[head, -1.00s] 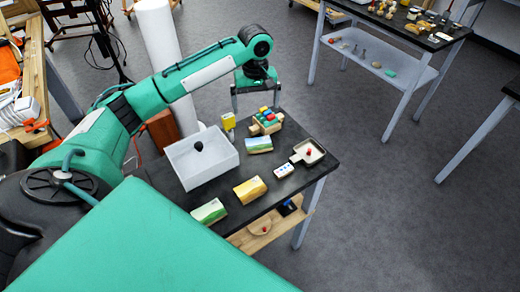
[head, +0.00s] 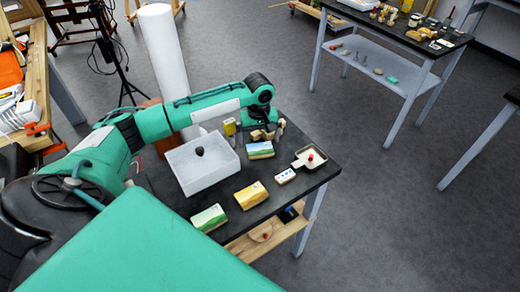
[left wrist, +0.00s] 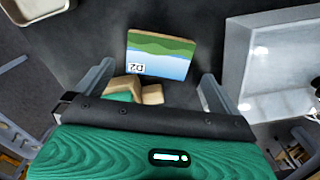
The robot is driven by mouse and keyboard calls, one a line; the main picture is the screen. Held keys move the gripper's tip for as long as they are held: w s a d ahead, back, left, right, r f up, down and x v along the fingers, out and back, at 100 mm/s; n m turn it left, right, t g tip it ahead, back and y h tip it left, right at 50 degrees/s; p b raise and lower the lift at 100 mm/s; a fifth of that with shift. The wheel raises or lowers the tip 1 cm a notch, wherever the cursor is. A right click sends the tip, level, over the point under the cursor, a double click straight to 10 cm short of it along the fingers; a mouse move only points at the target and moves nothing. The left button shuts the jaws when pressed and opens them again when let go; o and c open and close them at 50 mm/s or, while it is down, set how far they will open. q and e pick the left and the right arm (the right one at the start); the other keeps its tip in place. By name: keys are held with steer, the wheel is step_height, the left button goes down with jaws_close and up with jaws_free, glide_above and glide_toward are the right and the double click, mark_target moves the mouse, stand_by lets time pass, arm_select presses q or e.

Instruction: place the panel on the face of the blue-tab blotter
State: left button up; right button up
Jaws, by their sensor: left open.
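Three small painted panels lie on the dark table. A blue and green landscape panel (head: 260,150) is nearest my left gripper, with a yellow one (head: 250,195) and a green one (head: 209,218) nearer the front. In the left wrist view the landscape panel (left wrist: 160,54) lies flat and shows an inverted "D2" mark. My left gripper (head: 262,130) is open and low over wooden blocks (left wrist: 152,95) and a green piece (left wrist: 122,90), just behind that panel. The gripper hides part of this group. I cannot pick out a blotter with a blue tab. My right gripper is not in view.
A handled tray (head: 300,164) and a small white dotted block (head: 285,176) lie near the right edge.

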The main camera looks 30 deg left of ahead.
mark_target(260, 148)
arm_select(q)
steer(key=shift+d+f+p, duration=0.1)
steer(key=shift+f+p, duration=0.25)
steer(key=shift+f, duration=1.55)
steer(key=c, duration=1)
steer(key=shift+c, duration=0.2)
steer(key=shift+r, duration=0.2)
